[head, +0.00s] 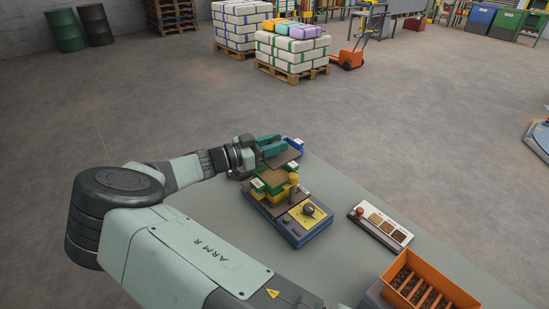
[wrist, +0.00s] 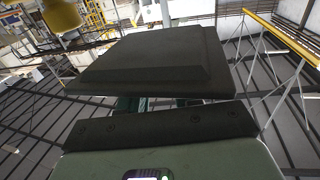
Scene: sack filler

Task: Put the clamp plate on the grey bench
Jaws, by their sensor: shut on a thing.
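A dark, flat plate with bevelled edges, which I take to be the clamp plate (wrist: 150,60), fills the upper middle of the wrist view. My gripper (wrist: 158,103) has its teal fingers shut on the near side of it. In the head view my gripper (head: 270,145) is at the far end of the grey bench (head: 365,262), just behind the small filler machine (head: 290,215). The dark plate (head: 285,158) shows beside the fingers there, held near the machine's top. I cannot tell its exact height above the bench.
The machine has a blue base, a yellow panel with a dark knob, and green and yellow blocks. Right of it lies a pale tray (head: 380,226) with a red knob and brown squares. An orange bin (head: 425,287) stands at the front right. Bare bench lies between them.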

